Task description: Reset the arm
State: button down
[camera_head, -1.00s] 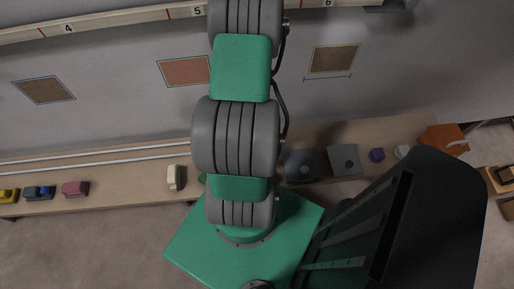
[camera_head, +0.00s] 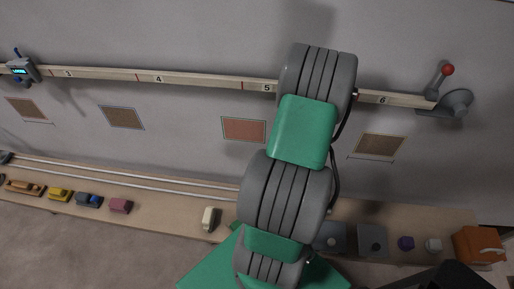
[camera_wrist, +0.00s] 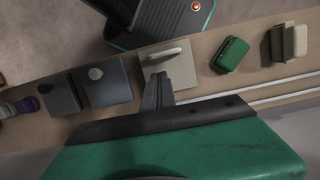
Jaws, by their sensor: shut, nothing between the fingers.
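My arm, grey and green, rises through the middle of the head view in front of the wall, but my gripper's fingers do not show there. In the wrist view, my gripper (camera_wrist: 158,92) points down over the bench with its dark fingers together and empty. Its tips appear close to a light grey plate with a raised handle (camera_wrist: 180,68); whether they touch it I cannot tell.
The bench (camera_head: 160,208) carries toy-like blocks, a cream block (camera_head: 209,218), grey plates (camera_head: 372,240), a purple piece (camera_head: 405,243) and an orange box (camera_head: 478,245). A numbered rail (camera_head: 200,82) with a red-knobbed lever (camera_head: 447,70) crosses the wall. A green block (camera_wrist: 230,55) stands right of the fingers.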

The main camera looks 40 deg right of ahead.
jog(key=s+a+r+m+g+y, duration=0.1)
jog(key=s+a+r+m+y, duration=0.2)
jog(key=a, duration=0.4)
jog(key=w+r+n+t+h, duration=0.2)
jog(key=w+r+n+h, duration=0.35)
jog(key=w+r, duration=1.1)
jog(key=w+a+r+n+t, duration=0.2)
jog(key=w+a+r+n, duration=0.1)
jog(key=a+r, duration=0.4)
jog(key=w+a+r+n+t, duration=0.3)
jog(key=w+a+r+n, duration=0.1)
jog(key=a+r, duration=0.3)
jog(key=shift+w+r+n, duration=0.2)
jog(key=shift+w+n, duration=0.1)
jog(key=shift+n, duration=0.25)
